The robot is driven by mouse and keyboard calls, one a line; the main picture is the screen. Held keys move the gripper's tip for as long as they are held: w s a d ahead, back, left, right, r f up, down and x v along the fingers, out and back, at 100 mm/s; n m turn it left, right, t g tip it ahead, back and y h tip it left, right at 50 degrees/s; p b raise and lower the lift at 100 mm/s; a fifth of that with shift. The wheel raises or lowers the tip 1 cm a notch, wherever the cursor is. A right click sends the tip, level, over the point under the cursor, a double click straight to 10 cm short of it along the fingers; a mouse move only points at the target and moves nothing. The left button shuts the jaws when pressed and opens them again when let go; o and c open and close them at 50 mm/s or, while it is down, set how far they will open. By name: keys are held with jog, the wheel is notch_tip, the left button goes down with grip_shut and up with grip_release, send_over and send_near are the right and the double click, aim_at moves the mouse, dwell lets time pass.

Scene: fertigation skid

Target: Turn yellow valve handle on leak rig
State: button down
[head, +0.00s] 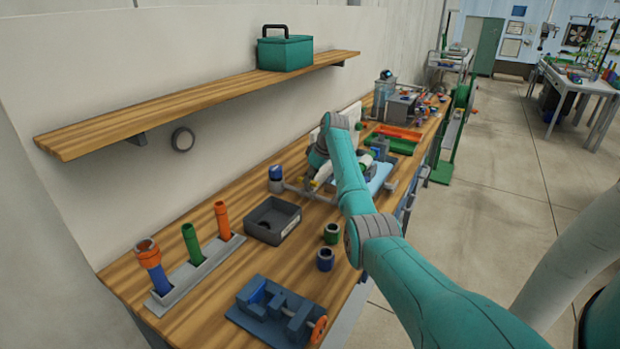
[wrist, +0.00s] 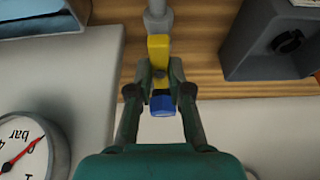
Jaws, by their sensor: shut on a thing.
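The yellow valve handle (wrist: 158,48) shows in the wrist view, lying lengthwise in the picture, with a blue part (wrist: 162,105) at its near end. My gripper (wrist: 160,76) is shut on the yellow handle, one finger on each side of it. A grey pipe fitting (wrist: 157,18) lies beyond the handle's far end. In the head view, my gripper (head: 318,178) is at the leak rig (head: 300,191) on the wooden bench, with a small yellow patch showing beside it. My arm hides much of the rig there.
A pressure gauge (wrist: 28,152) with a red needle is at the lower left of the wrist view. A grey bin (head: 262,232), a blue vise (head: 272,308) and a stand with coloured tubes (head: 195,275) sit nearer on the bench. A shelf (head: 200,95) hangs above.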

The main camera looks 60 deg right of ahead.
jog(key=m, duration=0.2)
jog(key=m+h, duration=0.1)
jog(key=m, duration=0.1)
jog(key=shift+a+h, duration=0.2)
jog(key=shift+h, duration=0.1)
jog(key=m, duration=0.2)
jog(key=m+g+h, duration=0.1)
jog(key=m, duration=0.1)
jog(key=shift+w+a+m+h, duration=0.15)
jog(key=shift+m+h, duration=0.15)
jog(key=m+g+h, duration=0.1)
jog(key=m, duration=0.3)
jog(key=shift+w+a, duration=0.1)
jog(key=shift+w, duration=0.05)
jog(key=m+g, duration=0.1)
jog(key=m, duration=0.1)
jog(key=m+g, duration=0.1)
jog(key=m, duration=0.2)
jog(key=shift+w+h, duration=0.15)
jog(key=shift+h, duration=0.25)
jog(key=c, duration=1.1)
grip_release()
